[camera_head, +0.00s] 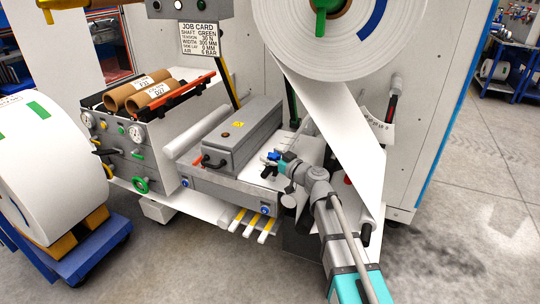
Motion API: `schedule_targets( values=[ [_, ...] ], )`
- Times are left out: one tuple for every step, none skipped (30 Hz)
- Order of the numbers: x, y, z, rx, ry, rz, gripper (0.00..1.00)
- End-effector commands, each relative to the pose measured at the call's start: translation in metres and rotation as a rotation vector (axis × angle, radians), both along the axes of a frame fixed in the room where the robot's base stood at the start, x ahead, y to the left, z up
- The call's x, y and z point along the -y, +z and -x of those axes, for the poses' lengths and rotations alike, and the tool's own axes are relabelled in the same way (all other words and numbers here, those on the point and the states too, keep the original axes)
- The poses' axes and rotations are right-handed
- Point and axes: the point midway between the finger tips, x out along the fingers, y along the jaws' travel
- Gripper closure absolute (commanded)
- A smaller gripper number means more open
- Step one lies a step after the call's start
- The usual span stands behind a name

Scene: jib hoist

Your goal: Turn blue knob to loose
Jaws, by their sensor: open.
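Two round blue knobs are on the front face of the grey splice table, one at its left end (185,182) and one near its right end (266,210). Which way each is turned is too small to tell. My gripper (267,158) reaches in from the lower right and is open above the right part of the table, beside the grey box. A small blue piece (273,155) shows right at the fingers; I cannot tell whether it is a knob or part of my gripper. Nothing is clearly held.
A grey box (243,135) with a dark handle lies on the table (238,189). A white web hangs from the large roll (325,40) close to my arm. A left panel carries gauges and a green handwheel (141,185). A white roll (45,165) stands left. Floor at right is clear.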

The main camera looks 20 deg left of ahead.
Motion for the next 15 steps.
schedule_targets(
  values=[
    [-0.0029,0.0,-0.002,0.0,0.0,0.0,0.26],
    [-0.0037,0.0,-0.0024,0.0,0.0,0.0,0.26],
    [-0.0046,0.0,-0.0027,0.0,0.0,0.0,0.26],
    [-0.0051,0.0,-0.0028,0.0,0.0,0.0,0.26],
    [-0.0054,0.0,-0.0029,0.0,0.0,0.0,0.26],
    [-0.0055,0.0,-0.0029,0.0,0.0,0.0,0.26],
    [-0.0056,0.0,-0.0029,0.0,0.0,0.0,0.26],
    [-0.0055,0.0,-0.0028,0.0,0.0,0.0,0.26],
    [-0.0055,0.0,-0.0027,0.0,0.0,0.0,0.26],
    [-0.0054,0.0,-0.0027,0.0,0.0,0.0,0.26],
    [-0.0054,0.0,-0.0027,0.0,0.0,0.0,0.26],
    [-0.0054,0.0,-0.0027,0.0,0.0,0.0,0.26],
    [-0.0054,0.0,-0.0027,0.0,0.0,0.0,0.26],
    [-0.0054,0.0,-0.0027,0.0,0.0,0.0,0.31],
    [-0.0054,0.0,-0.0027,0.0,0.0,0.0,0.39]
  ],
)
